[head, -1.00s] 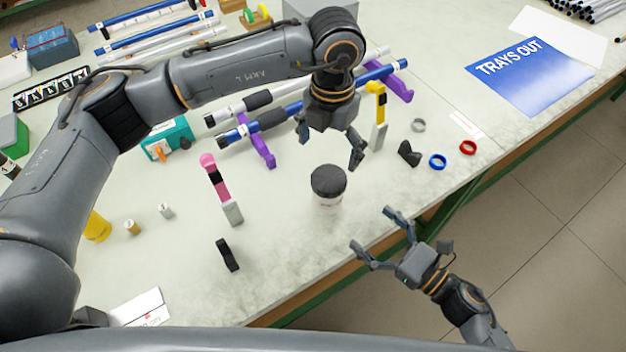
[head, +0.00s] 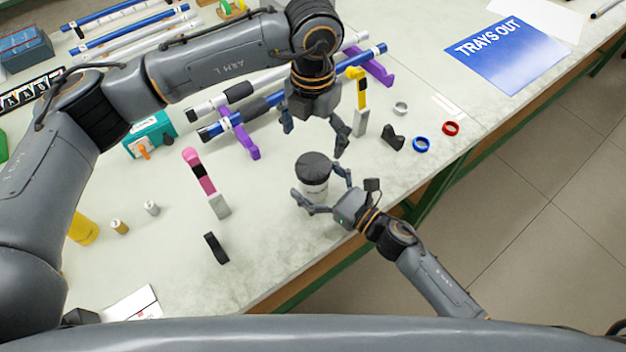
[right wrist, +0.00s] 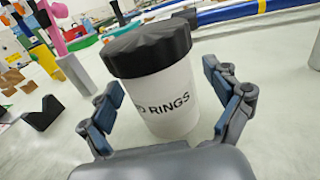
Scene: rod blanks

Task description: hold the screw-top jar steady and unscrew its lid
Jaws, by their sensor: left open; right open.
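The screw-top jar (head: 315,186) stands upright on the bench near its front edge. It is white with a black ribbed lid (head: 313,165) on top. In the right wrist view the jar (right wrist: 172,100) carries lettering reading "RINGS" under its lid (right wrist: 146,46). My right gripper (head: 322,190) is open, with one finger on each side of the jar body, below the lid. In the right wrist view a gap shows between the jar and each finger. My left gripper (head: 312,140) is open and points down just above and behind the lid, apart from it.
Behind stand purple rod supports (head: 240,135) with rods across them. A yellow-topped tool (head: 358,100), a dark block (head: 392,138), and blue (head: 421,144) and red (head: 450,128) rings lie to the right. A pink-topped tool (head: 200,172) stands left. Bench around the jar is clear.

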